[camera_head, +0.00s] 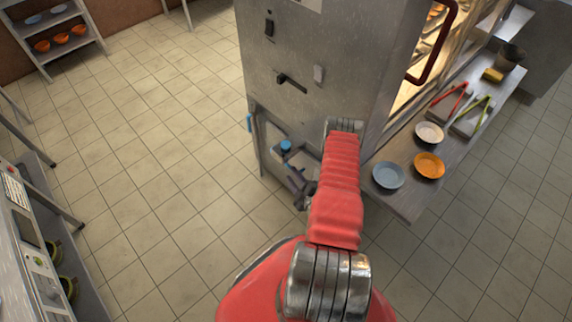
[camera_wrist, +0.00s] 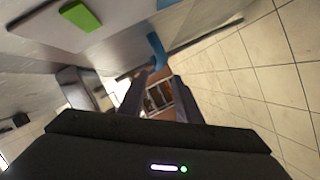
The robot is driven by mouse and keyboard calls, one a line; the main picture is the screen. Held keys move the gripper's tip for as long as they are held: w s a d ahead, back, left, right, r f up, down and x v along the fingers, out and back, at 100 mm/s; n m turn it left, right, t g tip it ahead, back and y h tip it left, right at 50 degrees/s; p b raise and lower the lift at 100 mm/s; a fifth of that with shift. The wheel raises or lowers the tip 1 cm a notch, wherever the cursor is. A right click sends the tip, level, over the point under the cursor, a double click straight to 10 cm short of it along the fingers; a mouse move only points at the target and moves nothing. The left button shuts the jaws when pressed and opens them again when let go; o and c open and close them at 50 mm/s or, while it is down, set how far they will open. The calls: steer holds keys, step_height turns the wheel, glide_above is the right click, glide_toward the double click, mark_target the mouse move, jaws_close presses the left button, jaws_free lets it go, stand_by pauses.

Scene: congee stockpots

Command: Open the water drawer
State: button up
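The steel cabinet (camera_head: 315,60) stands at the centre of the head view, with a dark opening low on the side facing left. My gripper (camera_head: 288,158) is low beside that side, partly hidden by my red arm. A small blue part (camera_head: 286,146) shows right by the fingertips. In the wrist view a blue handle-like bar (camera_wrist: 157,48) lies just beyond my gripper (camera_wrist: 158,82). The two dark fingers are apart with a gap between them. I cannot tell whether they touch the bar. The drawer's body is not clearly visible.
Another blue piece (camera_head: 249,123) sits at the cabinet's left edge. A side shelf (camera_head: 408,199) with bowls and tongs juts out on the right. A green block (camera_wrist: 80,16) shows in the wrist view. Tiled floor (camera_head: 150,150) is clear to the left.

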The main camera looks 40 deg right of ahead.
mark_target(287, 165)
steer(key=x, duration=0.8)
steer(key=shift+w+f, duration=0.1)
steer(key=shift+w, duration=0.15)
steer(key=shift+c, duration=0.5)
jaws_close()
steer(key=shift+s+d, duration=0.1)
steer(key=shift+d, duration=0.15)
steer(key=shift+a, duration=0.2)
